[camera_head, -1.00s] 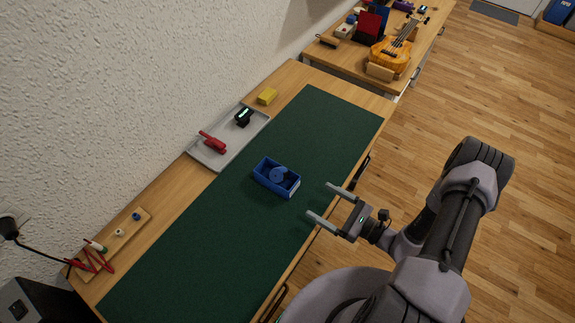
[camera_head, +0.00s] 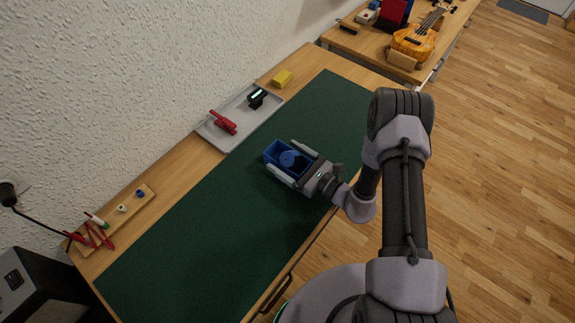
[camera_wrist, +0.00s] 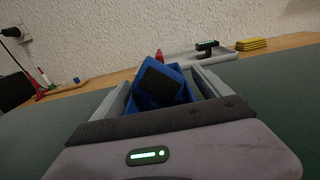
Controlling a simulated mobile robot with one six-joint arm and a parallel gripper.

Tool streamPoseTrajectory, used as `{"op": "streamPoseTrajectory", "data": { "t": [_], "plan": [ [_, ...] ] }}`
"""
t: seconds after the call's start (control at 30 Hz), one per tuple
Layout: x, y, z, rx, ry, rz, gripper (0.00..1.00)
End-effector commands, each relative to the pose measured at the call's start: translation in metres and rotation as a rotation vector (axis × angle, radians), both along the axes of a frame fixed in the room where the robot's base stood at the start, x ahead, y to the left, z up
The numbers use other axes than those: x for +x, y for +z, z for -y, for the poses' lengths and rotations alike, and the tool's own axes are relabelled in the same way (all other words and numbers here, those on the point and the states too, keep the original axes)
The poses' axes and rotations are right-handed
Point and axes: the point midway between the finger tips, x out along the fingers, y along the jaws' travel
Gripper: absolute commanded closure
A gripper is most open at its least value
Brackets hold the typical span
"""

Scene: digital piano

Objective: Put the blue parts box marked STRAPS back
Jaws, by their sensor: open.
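My gripper (camera_head: 286,160) is open, with one finger along each long side of the box. In the wrist view, the blue box (camera_wrist: 185,72) sits between the two fingers of my gripper (camera_wrist: 160,95). A blue piece with a dark face (camera_wrist: 158,82) rises tilted inside it. I cannot tell whether the fingers touch the walls.
Behind the box, a grey tray (camera_head: 215,143) holds a red tool (camera_head: 223,122) and a small black device (camera_head: 257,98). A yellow block (camera_head: 282,79) lies beyond it. A wooden strip (camera_head: 140,205) lies at left. A second bench (camera_head: 371,45) bears a ukulele (camera_head: 415,42). The mat's front left is clear.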

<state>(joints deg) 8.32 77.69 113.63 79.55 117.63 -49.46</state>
Motion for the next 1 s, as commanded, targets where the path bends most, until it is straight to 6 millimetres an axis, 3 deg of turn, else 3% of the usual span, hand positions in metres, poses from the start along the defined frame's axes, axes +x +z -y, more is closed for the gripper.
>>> {"op": "streamPoseTrajectory", "data": {
  "t": [0.13, 0.17, 0.5, 0.53, 0.57, 0.8, 1.0],
  "plan": [
    [0.000, 0.001, 0.000, 0.000, -0.001, 0.000, 0.13],
    [0.000, 0.001, 0.000, 0.000, 0.000, 0.000, 0.17],
    [0.000, 0.001, 0.001, 0.000, 0.000, 0.000, 0.83],
    [0.000, 0.001, 0.001, 0.000, 0.000, 0.000, 0.83],
    [0.000, 0.001, 0.001, 0.000, 0.000, 0.000, 0.90],
    [0.000, 0.004, 0.001, 0.000, 0.000, 0.000, 0.90],
    [0.000, 0.024, 0.001, -0.001, 0.000, 0.001, 0.90]
  ]
}}
